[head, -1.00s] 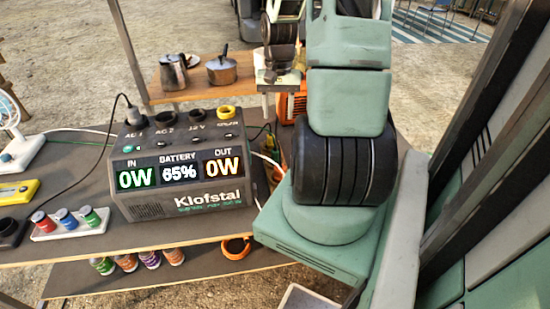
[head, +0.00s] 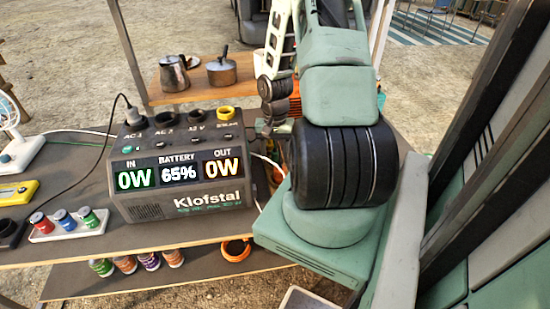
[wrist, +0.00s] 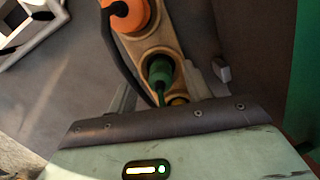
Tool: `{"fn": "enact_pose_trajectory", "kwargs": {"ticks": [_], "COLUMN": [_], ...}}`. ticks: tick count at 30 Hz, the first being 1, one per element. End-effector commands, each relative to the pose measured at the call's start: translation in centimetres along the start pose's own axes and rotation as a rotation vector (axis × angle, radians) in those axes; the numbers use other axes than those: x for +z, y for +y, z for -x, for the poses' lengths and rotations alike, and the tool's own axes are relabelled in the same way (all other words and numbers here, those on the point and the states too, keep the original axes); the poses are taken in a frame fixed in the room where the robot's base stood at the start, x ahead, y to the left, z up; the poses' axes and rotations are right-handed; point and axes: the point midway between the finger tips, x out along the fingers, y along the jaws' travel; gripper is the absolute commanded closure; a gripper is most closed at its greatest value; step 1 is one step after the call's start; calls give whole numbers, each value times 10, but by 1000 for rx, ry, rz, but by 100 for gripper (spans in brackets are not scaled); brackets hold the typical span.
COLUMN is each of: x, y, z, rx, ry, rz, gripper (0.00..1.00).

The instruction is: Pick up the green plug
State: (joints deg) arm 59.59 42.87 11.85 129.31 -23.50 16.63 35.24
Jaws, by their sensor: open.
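The green plug (wrist: 160,70) stands in a hole of a wooden holder (wrist: 146,44) in the wrist view, with a green cable running down toward me. My gripper (wrist: 175,84) is open, its fingers showing on either side of the lower part of the holder. The plug lies between the finger lines, a little beyond the gripper body; I cannot tell the height gap. In the head view my arm hides the plug and the holder.
An orange plug (wrist: 128,14) with a black cable sits in the same holder, and a yellow piece (wrist: 178,100) shows close to my gripper. A power station (head: 185,183) stands left of my arm on the table. A pot (head: 222,70) and a kettle (head: 174,76) stand behind.

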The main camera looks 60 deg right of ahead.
Motion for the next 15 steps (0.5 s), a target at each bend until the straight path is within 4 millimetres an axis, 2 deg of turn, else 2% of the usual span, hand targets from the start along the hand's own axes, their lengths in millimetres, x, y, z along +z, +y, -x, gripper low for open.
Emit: {"fn": "enact_pose_trajectory", "kwargs": {"ticks": [8, 13, 15], "x": [0, 0, 0], "y": [0, 0, 0], "z": [-3, -3, -3], "rx": [-1, -1, -1], "ry": [1, 1, 1], "rz": [0, 0, 0], "gripper": [50, 97, 97]}}
